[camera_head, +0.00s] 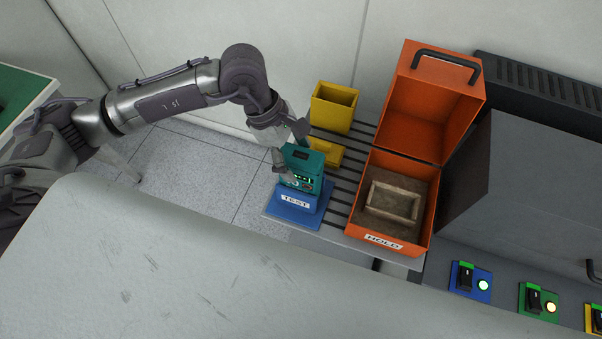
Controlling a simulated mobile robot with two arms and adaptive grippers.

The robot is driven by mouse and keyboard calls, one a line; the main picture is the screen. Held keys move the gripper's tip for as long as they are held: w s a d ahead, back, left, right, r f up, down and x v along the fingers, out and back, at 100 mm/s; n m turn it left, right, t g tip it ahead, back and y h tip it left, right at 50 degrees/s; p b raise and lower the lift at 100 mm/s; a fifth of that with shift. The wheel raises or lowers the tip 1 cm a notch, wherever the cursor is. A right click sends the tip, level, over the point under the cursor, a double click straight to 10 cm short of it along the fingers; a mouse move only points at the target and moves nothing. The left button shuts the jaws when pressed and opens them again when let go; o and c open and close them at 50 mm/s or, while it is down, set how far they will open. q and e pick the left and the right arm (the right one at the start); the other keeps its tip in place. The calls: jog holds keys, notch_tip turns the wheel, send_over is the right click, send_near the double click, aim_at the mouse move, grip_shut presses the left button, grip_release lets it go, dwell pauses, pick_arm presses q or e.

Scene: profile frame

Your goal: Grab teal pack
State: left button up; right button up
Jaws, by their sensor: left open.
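The teal pack (312,167) stands upright on a blue stand labelled TEST (291,212), near the left end of a slatted shelf. Small green lights and a red spot show on its front. My left gripper (290,152) is at the pack's upper left side, with its fingers apart and pointing down. One finger is in front of the pack's left side and the other is near its top back edge. I cannot tell whether the fingers touch it. My right gripper is not in view.
An open orange box labelled HOLD (427,215) with a foam-like insert (393,201) stands right of the pack. Yellow bins (334,107) sit behind the pack. Coloured switch panels (470,281) are at the lower right. A large grey surface (150,270) fills the foreground.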

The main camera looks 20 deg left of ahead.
aim_at(301, 178)
pick_arm(q)
jog(key=p+x, duration=0.2)
jog(key=x, duration=0.1)
jog(key=shift+w+d+f, duration=0.15)
jog(key=shift+w+d, duration=0.05)
jog(key=shift+d, duration=0.1)
jog(key=shift+d+f, duration=0.1)
jog(key=shift+f, duration=0.4)
jog(key=shift+w, duration=0.1)
grip_shut()
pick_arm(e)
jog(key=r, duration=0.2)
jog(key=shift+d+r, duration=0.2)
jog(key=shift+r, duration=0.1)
